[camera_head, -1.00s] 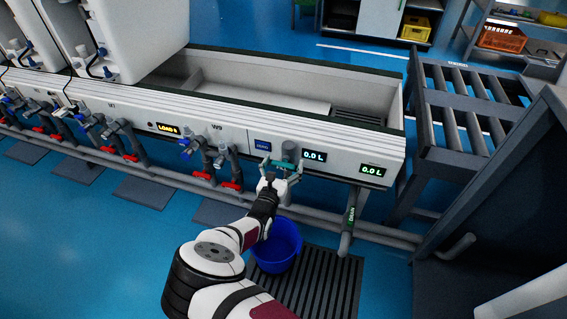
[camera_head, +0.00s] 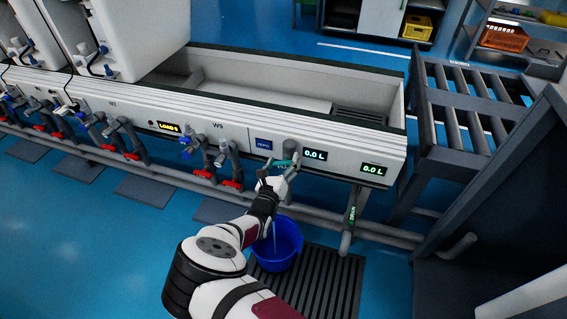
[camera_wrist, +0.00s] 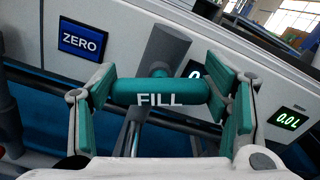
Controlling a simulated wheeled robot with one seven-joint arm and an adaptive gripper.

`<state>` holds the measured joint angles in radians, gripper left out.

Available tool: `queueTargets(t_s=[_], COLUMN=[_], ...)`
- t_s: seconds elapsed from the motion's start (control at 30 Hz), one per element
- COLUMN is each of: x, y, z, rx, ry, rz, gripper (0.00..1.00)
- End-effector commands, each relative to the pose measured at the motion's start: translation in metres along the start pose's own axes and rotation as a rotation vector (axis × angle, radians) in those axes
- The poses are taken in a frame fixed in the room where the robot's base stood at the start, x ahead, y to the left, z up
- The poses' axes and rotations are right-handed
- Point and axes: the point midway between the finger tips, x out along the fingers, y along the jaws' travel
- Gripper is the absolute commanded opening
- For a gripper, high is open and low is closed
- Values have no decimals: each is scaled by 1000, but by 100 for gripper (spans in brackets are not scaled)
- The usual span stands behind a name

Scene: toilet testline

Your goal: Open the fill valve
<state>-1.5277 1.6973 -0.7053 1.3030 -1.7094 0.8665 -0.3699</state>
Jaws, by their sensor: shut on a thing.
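The fill valve's teal handle (camera_wrist: 160,92), marked FILL, lies level across the wrist view in front of a grey valve body (camera_wrist: 165,50). My gripper (camera_wrist: 168,100) has one teal-padded finger at each end of the handle and is shut on it. In the head view my gripper (camera_head: 277,178) is at the white panel's front, and the teal handle (camera_head: 288,156) is partly hidden by it. A blue bucket (camera_head: 278,248) stands below. A thin pale stream (camera_head: 274,236), which looks like water, falls into the bucket.
Displays read 0.0 L, one beside the valve (camera_head: 314,155) and one farther right (camera_head: 374,169). A blue ZERO button (camera_head: 263,144) is left of the valve. A drain pipe (camera_head: 350,215) stands to the right. The bucket rests on a dark floor grate (camera_head: 325,285).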

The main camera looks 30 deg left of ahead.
Motion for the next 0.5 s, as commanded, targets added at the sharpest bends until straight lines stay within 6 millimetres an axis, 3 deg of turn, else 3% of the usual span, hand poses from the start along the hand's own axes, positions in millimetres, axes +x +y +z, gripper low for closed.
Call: queueTargets(t_s=[0.5], x=[-1], y=[4], z=[-1], rx=[-329], ry=[1], rz=[1], gripper=[42])
